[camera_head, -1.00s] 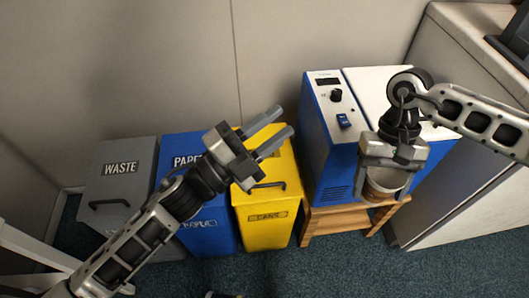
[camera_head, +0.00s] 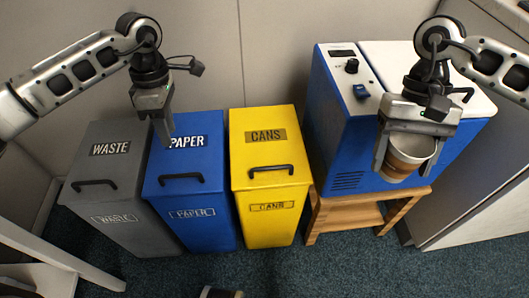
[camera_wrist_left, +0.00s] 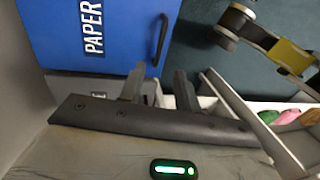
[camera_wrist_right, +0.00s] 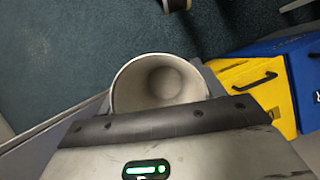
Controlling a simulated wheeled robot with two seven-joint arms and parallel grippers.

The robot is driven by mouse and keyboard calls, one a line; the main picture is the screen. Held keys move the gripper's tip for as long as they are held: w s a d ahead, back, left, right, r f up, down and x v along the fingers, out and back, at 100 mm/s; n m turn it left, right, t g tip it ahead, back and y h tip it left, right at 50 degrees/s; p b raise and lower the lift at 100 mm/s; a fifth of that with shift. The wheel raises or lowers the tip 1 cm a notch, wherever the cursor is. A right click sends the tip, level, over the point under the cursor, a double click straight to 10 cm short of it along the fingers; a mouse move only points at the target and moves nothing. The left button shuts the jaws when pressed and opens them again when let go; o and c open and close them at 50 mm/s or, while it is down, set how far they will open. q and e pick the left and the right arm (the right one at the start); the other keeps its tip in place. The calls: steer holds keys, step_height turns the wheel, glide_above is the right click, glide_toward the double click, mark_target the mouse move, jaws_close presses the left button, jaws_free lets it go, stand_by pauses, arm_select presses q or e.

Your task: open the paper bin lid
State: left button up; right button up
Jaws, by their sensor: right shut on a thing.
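The blue paper bin (camera_head: 190,208) stands between two other bins, its lid (camera_head: 207,160) closed and marked PAPER. A black bar handle (camera_head: 182,177) sits at the lid's front edge; lid and handle (camera_wrist_left: 161,40) also show in the left wrist view. My left gripper (camera_head: 167,142) points down over the lid's left back part, behind the handle and apart from it. Its two fingers (camera_wrist_left: 158,72) are spread and empty in the left wrist view. My right gripper (camera_head: 402,165) is shut on a paper cup (camera_head: 405,158), whose open mouth (camera_wrist_right: 160,85) faces the right wrist camera.
The grey waste bin (camera_head: 115,165) stands left of the paper bin, the yellow cans bin (camera_head: 267,180) right of it. A blue and white machine (camera_head: 345,130) sits on a wooden stool (camera_head: 345,210) at the right.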

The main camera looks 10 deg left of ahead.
mark_target(181, 174)
arm_select(q)
steer(key=f, duration=0.3)
steer(key=s+f+b, duration=0.1)
steer(key=f, duration=0.3)
steer(key=s+f+b, duration=0.1)
steer(key=f, duration=0.3)
steer(key=shift+s+d+f, duration=0.1)
steer(key=shift+d+f, duration=0.1)
steer(key=shift+d, duration=0.1)
arm_select(e)
step_height(181, 174, down, 2)
steer(key=shift+f, duration=0.1)
arm_select(q)
jaws_close()
